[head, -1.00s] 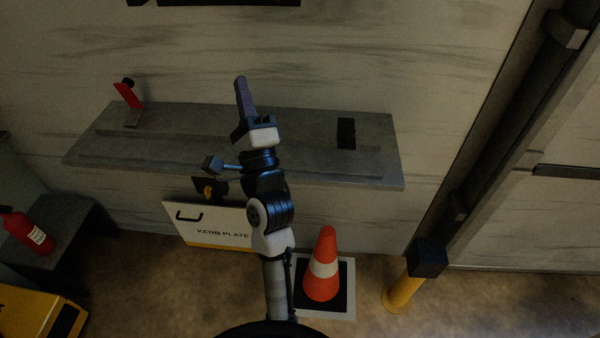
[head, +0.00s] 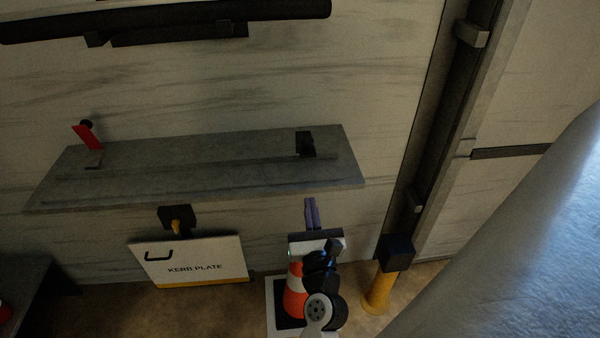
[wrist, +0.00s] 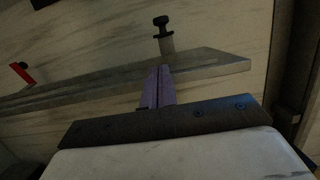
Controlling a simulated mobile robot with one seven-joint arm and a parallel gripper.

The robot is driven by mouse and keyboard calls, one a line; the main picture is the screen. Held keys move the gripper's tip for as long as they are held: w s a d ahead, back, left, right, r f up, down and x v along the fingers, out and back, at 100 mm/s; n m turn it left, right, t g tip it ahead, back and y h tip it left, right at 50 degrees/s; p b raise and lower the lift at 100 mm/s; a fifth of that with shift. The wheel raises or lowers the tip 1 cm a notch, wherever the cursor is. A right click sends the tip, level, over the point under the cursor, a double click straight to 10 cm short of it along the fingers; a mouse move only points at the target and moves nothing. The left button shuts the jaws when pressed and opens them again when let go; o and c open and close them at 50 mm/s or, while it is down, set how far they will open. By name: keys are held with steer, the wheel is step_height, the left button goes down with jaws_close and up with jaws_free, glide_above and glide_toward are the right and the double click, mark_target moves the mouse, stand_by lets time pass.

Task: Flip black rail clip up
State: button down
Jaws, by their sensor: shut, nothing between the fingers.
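The black rail clip (head: 305,144) is at the right end of the grey shelf (head: 230,176), by the rail along it. In the head view it looks like a dark block; its exact tilt is hard to tell. In the wrist view a dark knobbed piece (wrist: 162,29) shows beyond my fingertips and appears to be this clip. My gripper (head: 311,203) is below and in front of the shelf's front edge, under the clip and apart from it. Its purple fingers (wrist: 158,76) are together, empty, and point toward the shelf.
A red clip (head: 87,137) with a black knob stands tilted up at the shelf's left end. A kerb plate sign (head: 195,265) hangs below. An orange cone (head: 294,300) is behind my arm, and a yellow post (head: 379,291) stands to its right. A dark bar (head: 180,20) runs above.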

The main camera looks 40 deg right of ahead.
mark_target(305, 149)
steer(key=p+x, duration=0.3)
steer(key=x, duration=0.7)
steer(key=shift+w, duration=0.1)
steer(key=shift+r, duration=0.2)
